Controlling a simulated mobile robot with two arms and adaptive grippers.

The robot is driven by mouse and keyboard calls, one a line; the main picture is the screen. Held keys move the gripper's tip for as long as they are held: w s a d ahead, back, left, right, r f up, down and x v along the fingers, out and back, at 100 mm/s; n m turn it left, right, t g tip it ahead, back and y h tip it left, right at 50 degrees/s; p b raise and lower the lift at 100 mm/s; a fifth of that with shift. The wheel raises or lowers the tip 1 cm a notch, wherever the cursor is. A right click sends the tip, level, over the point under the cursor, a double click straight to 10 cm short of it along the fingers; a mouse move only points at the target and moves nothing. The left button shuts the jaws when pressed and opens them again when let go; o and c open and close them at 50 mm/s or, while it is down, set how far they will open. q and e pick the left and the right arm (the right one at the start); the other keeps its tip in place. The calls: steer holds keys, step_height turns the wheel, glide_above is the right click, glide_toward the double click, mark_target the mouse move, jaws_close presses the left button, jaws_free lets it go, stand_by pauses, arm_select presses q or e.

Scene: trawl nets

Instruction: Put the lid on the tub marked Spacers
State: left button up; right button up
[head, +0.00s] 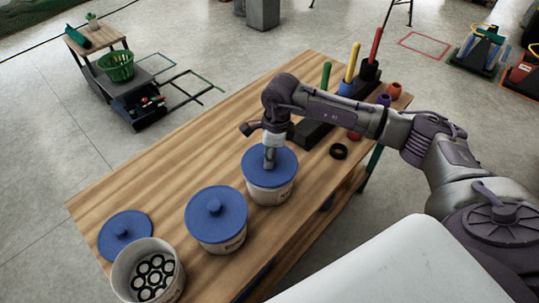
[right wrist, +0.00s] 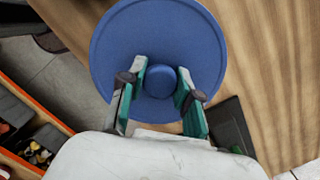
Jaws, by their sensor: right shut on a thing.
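My right gripper (head: 270,157) points down over a blue lid (head: 284,168) and is shut on the lid's knob (right wrist: 160,84). That lid is on, or just at, the rim of a white tub (head: 272,194); I cannot tell if it is fully seated. A second white tub (head: 228,247) wears a blue lid (head: 216,213). A third white tub (head: 176,288) is open, with several black rings inside. A loose blue lid (head: 108,238) lies on the table beside it. The tub labels are too small to read. My left gripper is out of view.
The wooden table (head: 175,180) is clear along its back left part. Behind my right arm stand green (head: 326,75), yellow (head: 352,62) and red (head: 375,46) pegs. A black ring (head: 339,152) lies right of the gripped lid. A cart with a green basket (head: 117,66) stands away on the floor.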

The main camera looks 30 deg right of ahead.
steer(key=o, duration=1.5)
steer(key=shift+r, duration=0.1)
steer(key=shift+r+p, duration=1.85)
steer(key=shift+r, duration=1.6)
jaws_close()
